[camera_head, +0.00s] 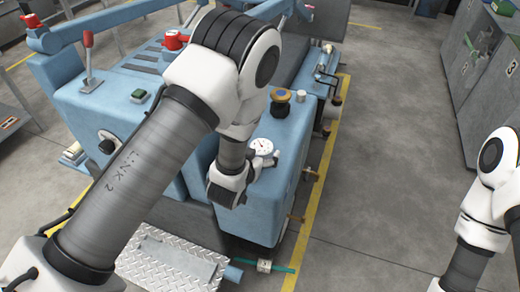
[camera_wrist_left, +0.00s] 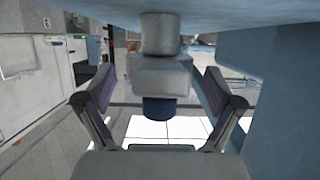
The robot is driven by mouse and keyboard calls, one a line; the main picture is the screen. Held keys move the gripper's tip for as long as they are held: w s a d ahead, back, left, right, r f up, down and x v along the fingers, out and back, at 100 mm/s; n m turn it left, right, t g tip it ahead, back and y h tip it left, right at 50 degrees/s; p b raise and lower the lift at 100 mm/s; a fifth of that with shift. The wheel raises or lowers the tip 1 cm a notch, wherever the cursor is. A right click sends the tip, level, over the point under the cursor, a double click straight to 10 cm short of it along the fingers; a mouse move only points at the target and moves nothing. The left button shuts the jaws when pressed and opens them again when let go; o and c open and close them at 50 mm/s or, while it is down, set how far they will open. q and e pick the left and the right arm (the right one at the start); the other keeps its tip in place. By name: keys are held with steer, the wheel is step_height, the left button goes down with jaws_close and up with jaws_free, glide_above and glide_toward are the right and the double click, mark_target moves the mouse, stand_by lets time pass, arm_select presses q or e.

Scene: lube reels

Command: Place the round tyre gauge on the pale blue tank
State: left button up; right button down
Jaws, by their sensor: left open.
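The round tyre gauge (camera_head: 262,147), with a white dial and silver rim, appears to rest face up on top of the pale blue tank (camera_head: 262,208). My left gripper (camera_head: 228,194) is beside it, at its lower left, and partly covers the tank. In the left wrist view the gripper's fingers (camera_wrist_left: 160,108) stand apart, with a pale grey fitting with a dark blue end between them; I cannot tell what that fitting is. I see no grip on the gauge. My right arm shows at the right edge, but its gripper is out of view.
A valve with a green pipe (camera_head: 264,266) is low at the front. Grey cabinets (camera_head: 485,80) stand at the right. The floor (camera_head: 400,130) between is clear.

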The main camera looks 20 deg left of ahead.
arm_select(q)
steer(key=b+v, duration=0.1)
steer(key=v, duration=0.5)
steer(key=shift+s+r, duration=0.1)
steer(key=shift+s, duration=0.3)
steer(key=shift+s+r+p, duration=0.35)
steer(key=shift+s+r, duration=0.35)
steer(key=shift+s, duration=0.2)
steer(key=p+v, duration=0.2)
steer(key=p, duration=0.1)
steer(key=shift+s+a+f, duration=0.15)
steer(key=shift+s, duration=0.1)
steer(key=s+a+f+g, duration=0.3)
steer(key=s+f+g, duration=0.3)
steer(key=s+f, duration=0.3)
steer(key=s+a+f+g, duration=0.3)
steer(key=s+f+g, duration=0.4)
steer(key=s+f, duration=0.3)
steer(key=s, duration=0.2)
steer(key=shift+s+n+g, duration=0.3)
steer(key=shift+s+n, duration=0.05)
steer(key=shift+n, duration=0.05)
